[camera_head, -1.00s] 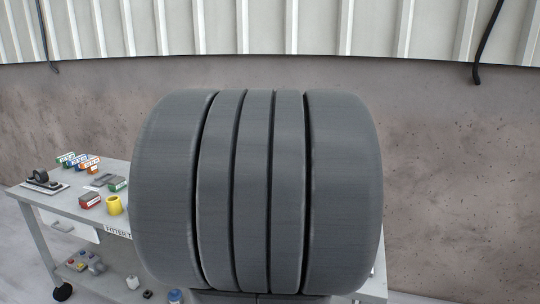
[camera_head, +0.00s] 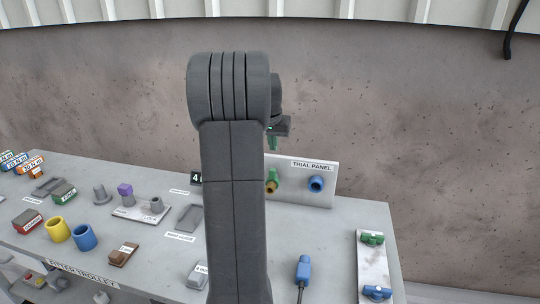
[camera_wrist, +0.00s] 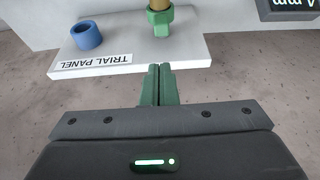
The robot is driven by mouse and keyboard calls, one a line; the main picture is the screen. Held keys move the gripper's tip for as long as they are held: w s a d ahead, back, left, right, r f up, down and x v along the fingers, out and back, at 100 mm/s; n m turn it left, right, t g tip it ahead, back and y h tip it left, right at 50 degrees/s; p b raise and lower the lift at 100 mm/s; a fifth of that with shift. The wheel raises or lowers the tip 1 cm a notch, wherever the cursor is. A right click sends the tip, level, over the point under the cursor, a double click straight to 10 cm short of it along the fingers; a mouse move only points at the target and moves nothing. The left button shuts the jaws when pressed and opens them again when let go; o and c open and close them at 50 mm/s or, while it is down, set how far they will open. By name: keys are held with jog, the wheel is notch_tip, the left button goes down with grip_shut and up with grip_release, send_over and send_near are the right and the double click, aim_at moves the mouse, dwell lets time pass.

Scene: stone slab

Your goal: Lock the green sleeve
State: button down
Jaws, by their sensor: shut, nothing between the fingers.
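The green sleeve (camera_head: 272,186) sits around a brass-coloured piece on the upright white trial panel (camera_head: 327,195), beside a blue ring (camera_head: 316,184). In the wrist view the green sleeve (camera_wrist: 160,18) shows at the top with the brass piece (camera_wrist: 159,4) in it, and the blue ring (camera_wrist: 86,35) is to its left. My gripper (camera_wrist: 159,70) is shut and empty, its green fingers apart from the sleeve. In the head view my gripper (camera_head: 272,143) is above the sleeve, partly hidden by my arm. Whether the sleeve is locked I cannot tell.
A blue connector with a cable (camera_head: 303,270) lies on the trolley top (camera_head: 335,235). A pale plate (camera_head: 371,266) with a green fitting (camera_head: 372,239) and a blue one stands at the right. Yellow (camera_head: 57,229) and blue cups and small boxes are at the left.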

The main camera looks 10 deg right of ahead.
aim_at(274, 170)
dwell(0.3)
jog(key=p+x, duration=0.2)
jog(key=x, duration=0.8)
jog(key=shift+w, duration=0.15)
jog(key=shift+s+a+b, duration=0.25)
jog(key=shift+s+b, duration=0.2)
jog(key=shift+s, duration=0.2)
jog(key=shift+s+a+b, duration=0.2)
jog(key=shift+s+b, duration=0.2)
jog(key=shift+s, duration=0.25)
